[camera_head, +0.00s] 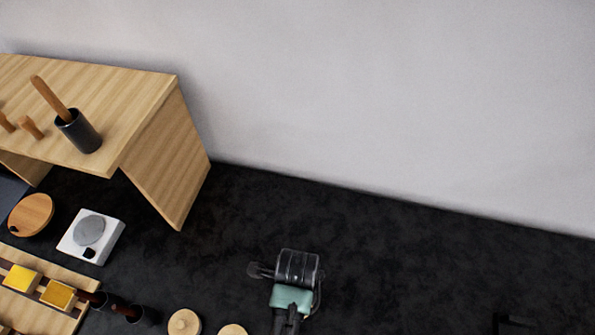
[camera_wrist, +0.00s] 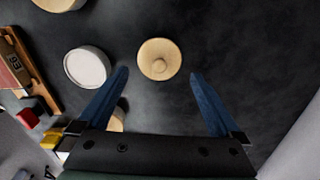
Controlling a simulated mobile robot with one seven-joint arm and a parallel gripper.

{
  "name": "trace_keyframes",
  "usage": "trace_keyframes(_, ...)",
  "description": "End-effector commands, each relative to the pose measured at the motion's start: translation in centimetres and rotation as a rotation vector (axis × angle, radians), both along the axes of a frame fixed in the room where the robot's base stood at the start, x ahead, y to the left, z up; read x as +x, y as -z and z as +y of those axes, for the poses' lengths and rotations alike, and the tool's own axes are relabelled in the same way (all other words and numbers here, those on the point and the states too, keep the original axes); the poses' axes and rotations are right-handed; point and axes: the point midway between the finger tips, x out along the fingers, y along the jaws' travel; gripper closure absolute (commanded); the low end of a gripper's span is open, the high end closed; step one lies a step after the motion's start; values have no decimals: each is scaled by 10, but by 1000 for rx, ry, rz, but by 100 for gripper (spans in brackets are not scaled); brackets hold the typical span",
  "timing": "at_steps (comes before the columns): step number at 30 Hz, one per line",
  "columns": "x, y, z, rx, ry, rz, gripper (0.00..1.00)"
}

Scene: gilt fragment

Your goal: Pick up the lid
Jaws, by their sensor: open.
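The lid (camera_wrist: 159,59), a round pale wooden disc with a small knob on top, lies on the dark surface (camera_wrist: 230,50) in the wrist view. A round wooden disc with a knob, which looks like the same lid (camera_head: 184,322), shows at the bottom edge of the head view. My gripper (camera_wrist: 159,77) is open, with its two blue fingers spread wide and nothing between them. In the wrist view the lid appears between and slightly beyond the fingertips. I cannot tell the height gap between them.
A round white-topped container (camera_wrist: 87,66) lies left of the lid, near the left finger. A wooden piece (camera_wrist: 117,120) is partly hidden by that finger. A wooden shelf (camera_head: 150,130), white scale (camera_head: 91,236) and teal-and-clear appliance (camera_head: 296,280) stand around. Dark surface right of the lid is clear.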

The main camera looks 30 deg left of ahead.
Motion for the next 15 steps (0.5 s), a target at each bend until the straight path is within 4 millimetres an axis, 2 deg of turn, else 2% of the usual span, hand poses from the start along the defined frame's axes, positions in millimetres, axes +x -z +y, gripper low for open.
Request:
trace_keyframes(7, 0, 13, -1, 0, 0, 0, 0)
trace_keyframes(15, -2, 47, -2, 0, -1, 0, 0)
